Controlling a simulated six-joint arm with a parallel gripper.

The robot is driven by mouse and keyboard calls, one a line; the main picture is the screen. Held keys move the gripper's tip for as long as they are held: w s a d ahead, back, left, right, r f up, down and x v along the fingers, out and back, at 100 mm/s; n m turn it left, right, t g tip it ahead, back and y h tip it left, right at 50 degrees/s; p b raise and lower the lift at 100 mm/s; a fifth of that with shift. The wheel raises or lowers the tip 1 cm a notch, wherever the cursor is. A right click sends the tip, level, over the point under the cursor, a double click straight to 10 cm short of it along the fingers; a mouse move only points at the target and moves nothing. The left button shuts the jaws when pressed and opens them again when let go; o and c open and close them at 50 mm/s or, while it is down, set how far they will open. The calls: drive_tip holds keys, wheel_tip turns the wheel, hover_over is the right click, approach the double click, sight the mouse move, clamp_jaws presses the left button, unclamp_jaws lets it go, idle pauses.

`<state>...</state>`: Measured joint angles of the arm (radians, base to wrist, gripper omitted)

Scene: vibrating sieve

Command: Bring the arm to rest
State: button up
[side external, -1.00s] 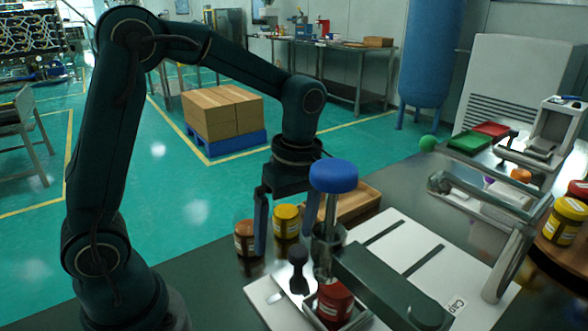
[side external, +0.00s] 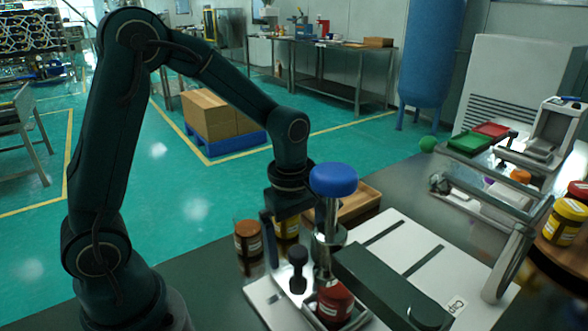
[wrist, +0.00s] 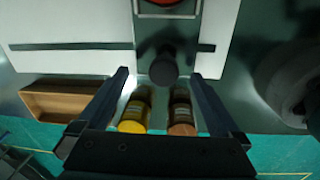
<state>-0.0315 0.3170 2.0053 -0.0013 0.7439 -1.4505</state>
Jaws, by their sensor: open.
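My gripper (side external: 290,250) is open, pointing down, beside the sieve fixture. Its left finger shows in the side view; the right one is partly hidden behind the fixture's metal post. The wrist view shows both fingers of my gripper (wrist: 160,75) apart, with nothing held between them. A yellow-capped jar (side external: 287,227) and a brown jar (side external: 247,239) stand behind the gripper. In the wrist view the yellow jar (wrist: 133,118) and brown jar (wrist: 182,118) appear between the finger lines.
The fixture has a blue knob (side external: 333,179), a black knob (side external: 298,256) and a red jar (side external: 334,302) on a white plate (side external: 440,252). A wooden tray (side external: 358,203) lies behind. Metal rails and more jars stand at the right. Open floor lies left.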

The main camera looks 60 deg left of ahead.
drive_tip(key=s+r+m+t, duration=0.4)
drive_tip(key=s+r+m, duration=0.6)
drive_tip(key=m, duration=0.7)
drive_tip(key=shift+s+d+t, duration=0.4)
drive_tip(key=shift+s+d, duration=0.05)
drive_tip(key=shift+s, duration=0.1)
drive_tip(key=shift+n, duration=0.3)
drive_tip(key=c, duration=1.2)
drive_tip(key=shift+d+r+n, duration=0.1)
drive_tip(key=shift+r+n, duration=0.25)
drive_tip(key=shift+n, duration=0.15)
clamp_jaws()
drive_tip(key=w+a+r+n+g+h, duration=0.1)
drive_tip(key=w+n+g, duration=0.1)
drive_tip(key=w+n, duration=0.5)
drive_tip(key=w+r+n+g+h, duration=0.2)
drive_tip(key=w+n, duration=0.4)
drive_tip(key=n, duration=0.2)
drive_tip(key=shift+n+g, duration=0.7)
drive_tip(key=shift+g, duration=0.1)
drive_tip(key=shift+w+d+f, duration=0.1)
drive_tip(key=shift+w+f, duration=0.35)
drive_tip(key=shift+f, duration=2.2)
drive_tip(key=shift+w+d+f, duration=0.15)
drive_tip(key=shift+w+f, duration=0.3)
drive_tip(key=shift+f, duration=2.25)
drive_tip(key=shift+w+d+f, duration=0.1)
drive_tip(key=shift+w+f, duration=0.35)
drive_tip(key=shift+f, duration=2.2)
drive_tip(key=shift+s, duration=0.1)
